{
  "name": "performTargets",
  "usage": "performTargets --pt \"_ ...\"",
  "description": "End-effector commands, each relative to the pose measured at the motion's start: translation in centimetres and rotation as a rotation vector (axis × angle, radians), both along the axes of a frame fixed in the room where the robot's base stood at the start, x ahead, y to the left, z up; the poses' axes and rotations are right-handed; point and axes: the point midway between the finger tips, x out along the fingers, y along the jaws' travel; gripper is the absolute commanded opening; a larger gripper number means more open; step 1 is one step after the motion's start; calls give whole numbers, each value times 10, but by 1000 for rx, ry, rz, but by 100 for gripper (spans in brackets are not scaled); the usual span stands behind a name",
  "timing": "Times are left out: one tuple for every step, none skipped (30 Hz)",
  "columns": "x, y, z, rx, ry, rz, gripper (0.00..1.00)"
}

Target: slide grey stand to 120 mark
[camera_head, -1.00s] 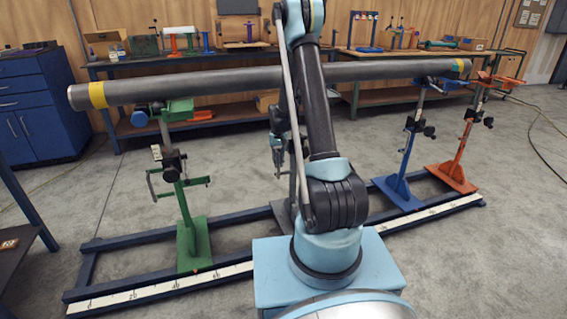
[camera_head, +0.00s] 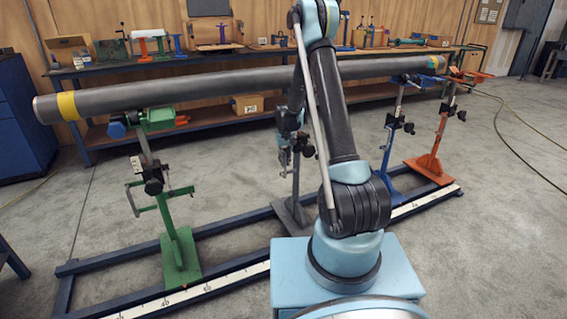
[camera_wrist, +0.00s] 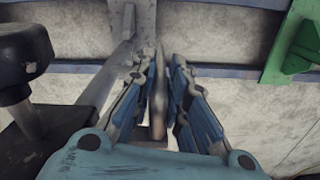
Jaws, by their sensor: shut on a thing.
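The grey stand (camera_head: 292,214) stands on the blue rail frame, between the green stand (camera_head: 180,258) and the blue stand (camera_head: 393,150). My arm partly hides its upper part in the head view. In the wrist view my gripper (camera_wrist: 159,95) is shut on a thin, brownish-grey upright part of the stand. The stand's pale grey foot (camera_wrist: 130,22) shows beyond the fingers. The white scale strip (camera_head: 240,276) runs along the front rail; its numbers are too small to read surely, and my base hides its middle.
A long grey pipe (camera_head: 220,86) with yellow bands lies above the stands. An orange stand (camera_head: 431,160) is at the far right. A dark knob (camera_wrist: 25,60) is close to my gripper at left.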

Motion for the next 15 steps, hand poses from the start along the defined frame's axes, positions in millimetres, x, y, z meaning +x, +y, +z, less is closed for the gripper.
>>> performTargets --pt "-1 -2 0 -3 3 -3 0" --pt "-2 -2 0 -3 3 -3 0" --pt "-2 -2 0 -3 3 -3 0" --pt "-2 -2 0 -3 3 -3 0" --pt "-2 -2 0 -3 4 -3 16" --pt "-2 -1 0 -3 4 -3 25" --pt "-2 -1 0 -3 4 -2 32" --pt "-3 -1 0 -3 4 -2 33" --pt "-3 -1 0 -3 5 -1 33" --pt "-3 0 0 -3 5 -1 33" --pt "-3 0 0 -2 6 0 33" --pt "-4 1 0 -2 6 1 33" --pt "-4 1 0 -2 6 1 33" --pt "-4 1 0 -2 6 2 33" --pt "-4 2 0 -2 7 2 33"
